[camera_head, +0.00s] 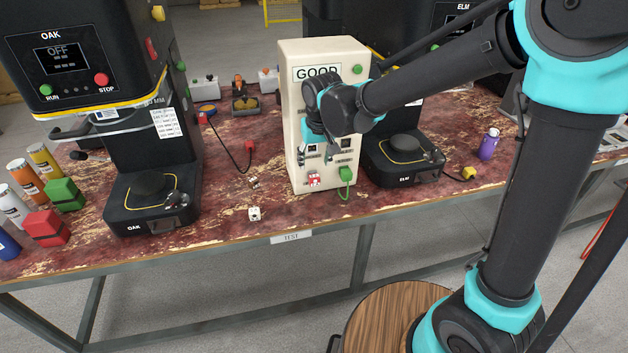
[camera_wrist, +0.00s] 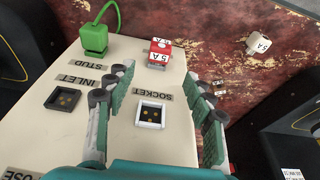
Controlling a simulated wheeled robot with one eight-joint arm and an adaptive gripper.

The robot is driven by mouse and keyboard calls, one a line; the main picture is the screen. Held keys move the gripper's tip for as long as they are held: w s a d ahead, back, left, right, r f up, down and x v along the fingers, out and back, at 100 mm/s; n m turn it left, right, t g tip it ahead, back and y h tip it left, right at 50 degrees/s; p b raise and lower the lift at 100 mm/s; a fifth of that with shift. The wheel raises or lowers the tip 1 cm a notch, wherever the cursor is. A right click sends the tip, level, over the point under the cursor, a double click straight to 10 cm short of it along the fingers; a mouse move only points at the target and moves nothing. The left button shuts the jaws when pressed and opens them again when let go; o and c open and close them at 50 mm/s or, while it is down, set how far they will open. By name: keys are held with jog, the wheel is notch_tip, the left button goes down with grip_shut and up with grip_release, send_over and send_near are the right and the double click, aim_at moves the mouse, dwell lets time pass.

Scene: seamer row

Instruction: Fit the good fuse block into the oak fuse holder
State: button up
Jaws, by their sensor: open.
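A red and white block marked 5 A (camera_wrist: 158,54) is at the lower front of the cream test cabinet (camera_head: 346,75); the head view also shows it (camera_head: 313,179). The cabinet's display reads GOOD. My gripper (camera_head: 316,149) is open and empty before the cabinet face. In the wrist view its fingers (camera_wrist: 162,78) stand on either side of the empty white-framed socket (camera_wrist: 150,113). The red and white block lies just beyond the fingertips, apart from them. A white 5 A block (camera_head: 254,213) lies on the table. The oak seamer (camera_head: 150,205) is at left; I cannot make out its fuse holder clearly.
A green plug (camera_head: 346,174) sits beside the red and white block. A small brown and white piece (camera_head: 253,182) and a red plug with a black cord (camera_head: 250,146) lie between the oak seamer and the cabinet. Cans and coloured blocks (camera_head: 46,227) crowd the left end.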

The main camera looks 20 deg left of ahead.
aim_at(314, 175)
jog(key=shift+w+a+f, duration=0.1)
jog(key=shift+w+f, duration=0.05)
jog(key=shift+f, duration=0.55)
jog(key=shift+x, duration=2.6)
jog(key=shift+w, duration=0.1)
jog(key=c, duration=1.1)
